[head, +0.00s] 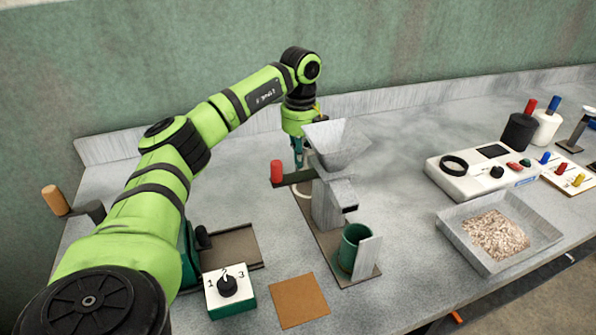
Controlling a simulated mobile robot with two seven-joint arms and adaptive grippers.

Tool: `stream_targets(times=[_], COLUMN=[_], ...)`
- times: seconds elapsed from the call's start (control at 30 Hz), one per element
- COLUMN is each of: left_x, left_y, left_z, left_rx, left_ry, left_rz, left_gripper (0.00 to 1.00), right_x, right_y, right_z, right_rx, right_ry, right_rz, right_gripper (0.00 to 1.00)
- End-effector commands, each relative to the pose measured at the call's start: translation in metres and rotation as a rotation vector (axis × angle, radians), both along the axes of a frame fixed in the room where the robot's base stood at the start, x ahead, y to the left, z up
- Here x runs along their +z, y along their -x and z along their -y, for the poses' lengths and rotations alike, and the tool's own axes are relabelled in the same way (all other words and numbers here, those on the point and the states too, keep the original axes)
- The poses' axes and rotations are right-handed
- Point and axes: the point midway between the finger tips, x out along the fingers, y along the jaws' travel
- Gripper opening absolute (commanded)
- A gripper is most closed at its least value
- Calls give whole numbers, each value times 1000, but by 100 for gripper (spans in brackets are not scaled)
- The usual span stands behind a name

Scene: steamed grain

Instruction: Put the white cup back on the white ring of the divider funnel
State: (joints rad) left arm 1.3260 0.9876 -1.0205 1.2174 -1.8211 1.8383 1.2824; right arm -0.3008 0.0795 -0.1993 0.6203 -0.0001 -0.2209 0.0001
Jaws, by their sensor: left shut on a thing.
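The grey divider funnel (338,140) stands upright near the middle of the table, on a brown base board. My left gripper (298,162) points down just left of and behind the funnel, above the ring side. A green cup (354,247) stands at the front right of the board. My right gripper is out of view.
A numbered dial box (229,292) and a brown square mat (300,301) lie in front. A grey tray of grain (500,232), a white scale-like device (483,172) and red- and blue-topped bottles are on the right. The table between funnel and tray is clear.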

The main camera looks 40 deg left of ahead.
Motion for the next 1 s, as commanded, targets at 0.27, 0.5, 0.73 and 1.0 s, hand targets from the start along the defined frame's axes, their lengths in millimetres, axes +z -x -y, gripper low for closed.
stream_targets(times=[0.27, 0.5, 0.73, 1.0], left_x=[-24, -44, -45, -47], left_y=[8, 7, 7, 6], left_z=[-2, -2, -2, -2], left_rx=[-1, -1, -1, -2], left_ry=[1, 1, 1, 1], left_rz=[-3, 2, 2, 2], left_gripper=[0, 0, 0, 30], right_x=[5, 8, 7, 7], right_y=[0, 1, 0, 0], right_z=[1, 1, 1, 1], right_rx=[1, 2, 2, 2], right_ry=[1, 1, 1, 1], right_rz=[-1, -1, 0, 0], right_gripper=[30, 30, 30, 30])
